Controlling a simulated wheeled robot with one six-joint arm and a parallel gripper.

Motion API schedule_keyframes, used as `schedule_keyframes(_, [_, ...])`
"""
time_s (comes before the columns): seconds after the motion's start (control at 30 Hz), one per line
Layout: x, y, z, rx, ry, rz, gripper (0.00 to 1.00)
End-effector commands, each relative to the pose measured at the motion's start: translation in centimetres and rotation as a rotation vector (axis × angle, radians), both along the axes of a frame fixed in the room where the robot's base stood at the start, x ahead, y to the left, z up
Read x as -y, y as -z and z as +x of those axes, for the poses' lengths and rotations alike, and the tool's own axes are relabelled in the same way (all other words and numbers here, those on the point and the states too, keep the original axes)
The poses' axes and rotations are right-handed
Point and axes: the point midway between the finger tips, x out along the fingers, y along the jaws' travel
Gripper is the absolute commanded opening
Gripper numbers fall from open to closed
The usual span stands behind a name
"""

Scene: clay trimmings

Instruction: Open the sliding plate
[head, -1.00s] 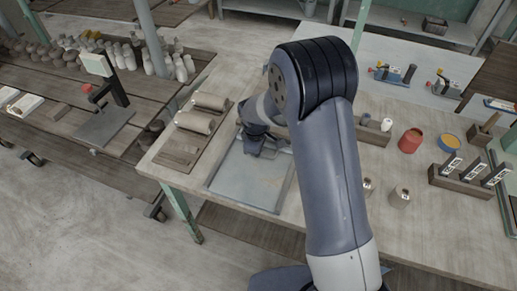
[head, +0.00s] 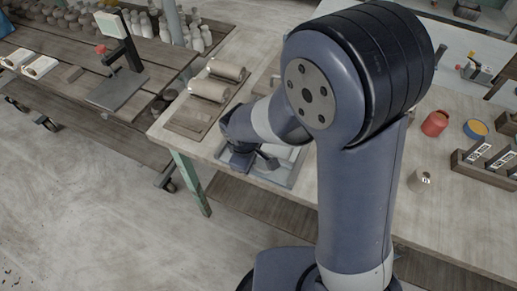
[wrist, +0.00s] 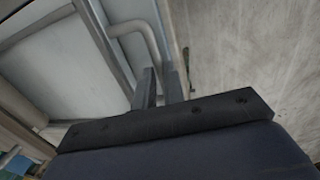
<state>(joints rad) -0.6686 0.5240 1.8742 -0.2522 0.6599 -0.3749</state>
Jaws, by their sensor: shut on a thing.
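The grey sliding plate (head: 287,172) lies in a shallow metal frame at the front edge of the workbench, partly hidden by my arm. My gripper (head: 264,162) is low over it, near its front side. In the wrist view, the two fingers (wrist: 160,86) of my gripper are closed around the end of a bent metal bar handle (wrist: 148,34). A pale flat panel (wrist: 58,75) with metal rails shows to the left of the handle. I cannot tell from the head view how far the plate is displaced.
Clay rolls (head: 210,89) on a board lie left of the frame. A wooden rack (head: 490,160) is at the far right. Open floor (head: 90,220) lies in front.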

Motion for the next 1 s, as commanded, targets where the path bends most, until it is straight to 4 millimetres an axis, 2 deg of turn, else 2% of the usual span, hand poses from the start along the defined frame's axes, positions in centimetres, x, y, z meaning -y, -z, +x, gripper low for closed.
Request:
schedule_keyframes(0.1, [-0.5,0.0,-1.3,0.000,-0.003,0.000,0.00])
schedule_keyframes(0.23, [-0.7,0.0,-2.0,0.000,-0.001,0.000,0.00])
schedule_keyframes(0.67, [-0.8,-0.1,-2.2,0.000,0.001,0.000,0.00])
schedule_keyframes(0.7, [-0.8,-0.1,-2.2,0.000,0.001,0.000,0.14])
schedule_keyframes(0.93, [-0.8,0.0,-2.2,0.000,0.001,0.000,0.32])
schedule_keyframes(1.0, [-0.8,0.0,-2.2,0.000,0.001,0.000,0.32])
